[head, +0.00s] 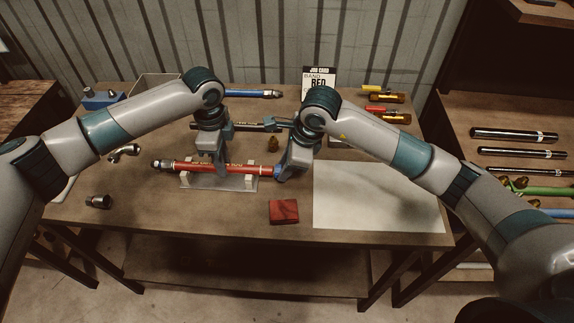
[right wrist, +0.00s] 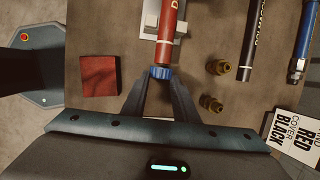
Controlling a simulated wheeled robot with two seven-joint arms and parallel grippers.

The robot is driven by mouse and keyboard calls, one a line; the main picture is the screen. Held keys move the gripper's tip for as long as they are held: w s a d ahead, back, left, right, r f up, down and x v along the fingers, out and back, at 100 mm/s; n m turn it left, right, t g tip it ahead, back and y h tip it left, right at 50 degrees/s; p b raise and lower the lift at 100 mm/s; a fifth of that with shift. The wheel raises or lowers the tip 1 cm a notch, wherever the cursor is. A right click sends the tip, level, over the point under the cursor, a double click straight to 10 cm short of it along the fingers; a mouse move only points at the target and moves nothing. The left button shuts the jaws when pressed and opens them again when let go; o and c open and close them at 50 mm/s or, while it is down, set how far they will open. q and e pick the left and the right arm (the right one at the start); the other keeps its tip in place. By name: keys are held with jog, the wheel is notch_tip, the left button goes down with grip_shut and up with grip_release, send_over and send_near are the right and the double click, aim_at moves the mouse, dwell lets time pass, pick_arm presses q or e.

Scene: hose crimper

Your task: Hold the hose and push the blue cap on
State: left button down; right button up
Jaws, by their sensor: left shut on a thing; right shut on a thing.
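The red hose (head: 240,169) lies across a light cradle (head: 222,183) near the middle of the table, with a metal fitting (head: 157,164) at its left end. My left gripper (head: 219,168) is shut on the hose from above. My right gripper (head: 282,172) is at the hose's right end. In the right wrist view, its fingers are shut on the blue cap (right wrist: 160,72), which sits against the end of the red hose (right wrist: 169,48). The cap and hose look lined up. How far the cap is over the hose end cannot be told.
A dark red block (head: 284,211) and a pale sheet (head: 375,195) lie in front and to the right. Behind are a black hose (head: 250,126), a blue hose (head: 252,93), a brass fitting (head: 273,144) and a job card (head: 319,77). Metal fittings (head: 98,201) lie at left.

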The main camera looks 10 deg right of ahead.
jog(key=shift+w+a, duration=0.25)
jog(key=shift+a, duration=0.7)
jog(key=o, duration=1.1)
jog(key=shift+c, duration=0.2)
jog(key=shift+r, duration=0.1)
jog(key=v, duration=1.2)
pick_arm(q)
jog(key=c, duration=1.5)
grip_release()
jog(key=shift+c, duration=0.2)
